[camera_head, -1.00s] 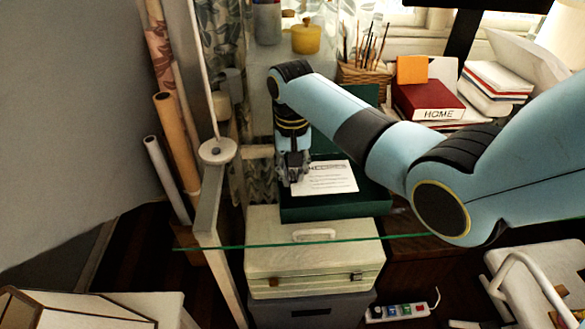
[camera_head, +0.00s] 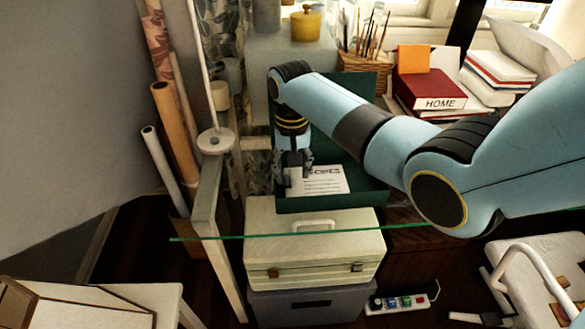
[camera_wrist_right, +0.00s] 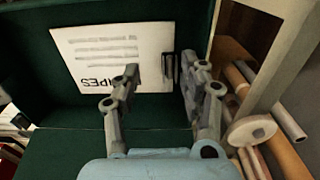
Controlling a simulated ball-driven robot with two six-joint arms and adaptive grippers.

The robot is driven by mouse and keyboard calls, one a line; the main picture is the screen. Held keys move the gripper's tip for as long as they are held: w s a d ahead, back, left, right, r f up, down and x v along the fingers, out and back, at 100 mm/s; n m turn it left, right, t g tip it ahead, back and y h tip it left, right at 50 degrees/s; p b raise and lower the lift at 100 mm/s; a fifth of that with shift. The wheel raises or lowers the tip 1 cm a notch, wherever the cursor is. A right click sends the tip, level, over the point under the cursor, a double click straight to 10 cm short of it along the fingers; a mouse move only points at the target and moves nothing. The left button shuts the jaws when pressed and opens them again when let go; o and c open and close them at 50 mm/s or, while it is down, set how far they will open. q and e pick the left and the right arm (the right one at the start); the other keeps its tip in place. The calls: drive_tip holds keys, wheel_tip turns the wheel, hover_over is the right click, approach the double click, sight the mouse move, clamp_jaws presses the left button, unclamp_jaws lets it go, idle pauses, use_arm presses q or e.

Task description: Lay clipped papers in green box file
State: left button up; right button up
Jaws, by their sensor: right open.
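The clipped papers (camera_head: 322,184), white sheets with printed lines, lie in the open green box file (camera_head: 368,195). Its lid (camera_head: 352,100) stands up at the back. In the right wrist view the papers (camera_wrist_right: 105,50) lie flat inside the dark green walls (camera_wrist_right: 30,60), with a black clip (camera_wrist_right: 168,68) at one edge. My right gripper (camera_head: 294,168) is open over the left end of the papers, by the clip edge. In the right wrist view its fingers (camera_wrist_right: 160,80) are spread apart, with nothing gripped between them. My left gripper is out of view.
The box file rests on a cream case (camera_head: 320,245) above a grey box (camera_head: 310,305). A glass edge (camera_head: 400,233) crosses in front. Paper rolls (camera_head: 170,135) and a white post (camera_head: 215,140) stand left. A brush basket (camera_head: 365,70) and red book (camera_head: 430,95) are behind.

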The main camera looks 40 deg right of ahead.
wheel_tip(320, 180, up, 12)
idle(0.5)
idle(0.5)
